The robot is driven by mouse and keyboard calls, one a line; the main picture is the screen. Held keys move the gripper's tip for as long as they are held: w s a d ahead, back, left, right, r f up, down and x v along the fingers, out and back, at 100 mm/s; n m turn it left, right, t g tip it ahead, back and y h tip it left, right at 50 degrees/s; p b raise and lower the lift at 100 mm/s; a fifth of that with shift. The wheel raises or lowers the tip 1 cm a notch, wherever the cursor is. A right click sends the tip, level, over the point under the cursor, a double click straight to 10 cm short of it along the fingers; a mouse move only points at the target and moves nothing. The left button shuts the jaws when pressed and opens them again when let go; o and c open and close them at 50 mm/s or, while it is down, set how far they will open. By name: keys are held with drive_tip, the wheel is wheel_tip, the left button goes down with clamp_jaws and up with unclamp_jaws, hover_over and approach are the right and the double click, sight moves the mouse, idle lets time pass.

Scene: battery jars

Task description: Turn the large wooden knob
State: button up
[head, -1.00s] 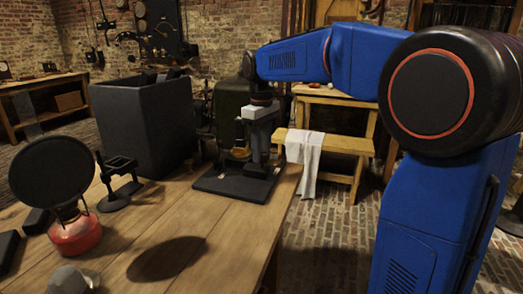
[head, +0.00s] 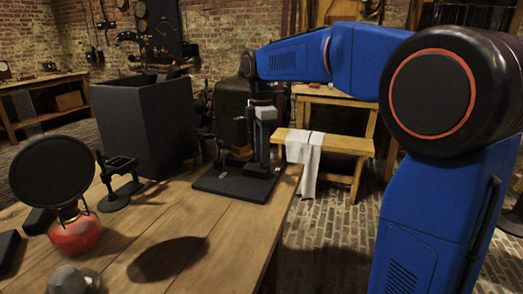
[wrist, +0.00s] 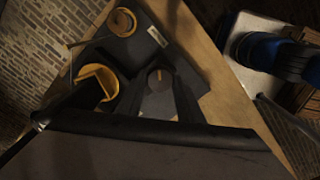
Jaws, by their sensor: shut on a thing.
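A dark instrument base (head: 222,186) lies on the near table by its right edge; it also shows in the wrist view (wrist: 125,52). In the wrist view a dark round knob (wrist: 160,77) with a thin orange pointer line sits on the base; I take it for the large wooden knob. My gripper (wrist: 162,88) points down and is shut on this knob, one finger on each side. In the head view my gripper (head: 263,165) stands upright over the base, and the knob is hidden there.
A yellow open cup-like part (wrist: 97,83) stands close left of my fingers, and a round brown piece (wrist: 123,22) lies beyond. A big dark box (head: 145,128), a black stand (head: 120,180) and a red-based lamp (head: 75,233) are left on the table.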

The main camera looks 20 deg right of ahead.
drive_tip(key=shift+r+n, duration=0.1)
drive_tip(key=shift+n, duration=1.8)
drive_tip(key=o, duration=1.1)
drive_tip(key=shift+c, duration=0.2)
wheel_tip(320, 180, up, 17)
drive_tip(key=shift+r, duration=0.15)
